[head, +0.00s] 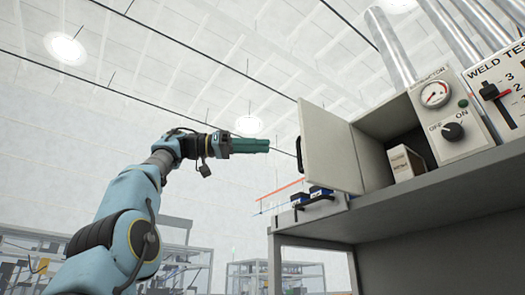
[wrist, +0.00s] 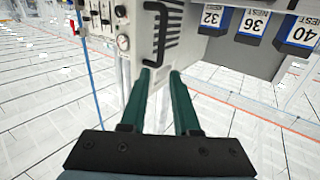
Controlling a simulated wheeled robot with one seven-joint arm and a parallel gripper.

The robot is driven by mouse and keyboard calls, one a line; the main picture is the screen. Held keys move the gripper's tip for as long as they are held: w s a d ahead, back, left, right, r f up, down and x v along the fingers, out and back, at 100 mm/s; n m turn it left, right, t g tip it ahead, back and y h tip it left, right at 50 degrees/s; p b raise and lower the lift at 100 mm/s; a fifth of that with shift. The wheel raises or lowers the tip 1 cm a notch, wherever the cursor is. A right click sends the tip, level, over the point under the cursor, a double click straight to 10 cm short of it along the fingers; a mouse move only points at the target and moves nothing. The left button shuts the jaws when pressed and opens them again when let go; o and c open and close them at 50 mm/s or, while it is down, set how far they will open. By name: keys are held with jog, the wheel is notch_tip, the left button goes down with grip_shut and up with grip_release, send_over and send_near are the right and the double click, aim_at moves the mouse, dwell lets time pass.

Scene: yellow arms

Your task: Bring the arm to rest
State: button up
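My blue arm (head: 125,225) rises from the lower left in the head view and bends to the right at the wrist. My gripper (head: 266,145) is held up in free air, left of the open cabinet door (head: 328,150) and apart from it. In the wrist view my gripper (wrist: 159,78) shows two green fingers with a clear gap between them. Nothing is between the fingers.
An open cabinet holds a small pale box (head: 405,163). A gauge and knob panel (head: 450,115) and a weld test panel (head: 497,90) stand right. Blue labelled blocks (head: 319,190) sit at the shelf edge. A thin red rod (head: 281,188) shows below my gripper.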

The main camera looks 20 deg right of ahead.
jog(key=shift+w+d+f, duration=0.1)
dwell(0.3)
jog(key=w+d+f+n+t+y, duration=0.2)
jog(key=w+d+f+n+t, duration=0.15)
jog(key=w+f+n, duration=0.35)
jog(key=w+d+f+n+t+y, duration=0.1)
jog(key=w+d+f+n+t, duration=0.1)
jog(key=w+d+f, duration=0.5)
jog(key=w+a+f+n+t+y, duration=0.1)
jog(key=w+a+f+n+y, duration=0.15)
jog(key=f, duration=0.95)
jog(key=w+a+f+n+t+y, duration=0.1)
jog(key=a+f+n+t+y, duration=0.2)
jog(key=f, duration=1)
jog(key=s+a+f+n+g+y, duration=0.1)
jog(key=s+a+f+n+y, duration=0.15)
jog(key=a+f, duration=0.6)
jog(key=s+a+f+n+y, duration=0.25)
jog(key=a+f, duration=0.35)
jog(key=f, duration=0.5)
jog(key=s+a+f+g+y, duration=0.1)
jog(key=s+a+f+y, duration=0.2)
jog(key=s+a+f, duration=1.1)
jog(key=s+f, duration=0.1)
jog(key=s, duration=0.2)
jog(key=shift+s+a+f+n+g, duration=0.3)
jog(key=shift+s+n+g, duration=0.05)
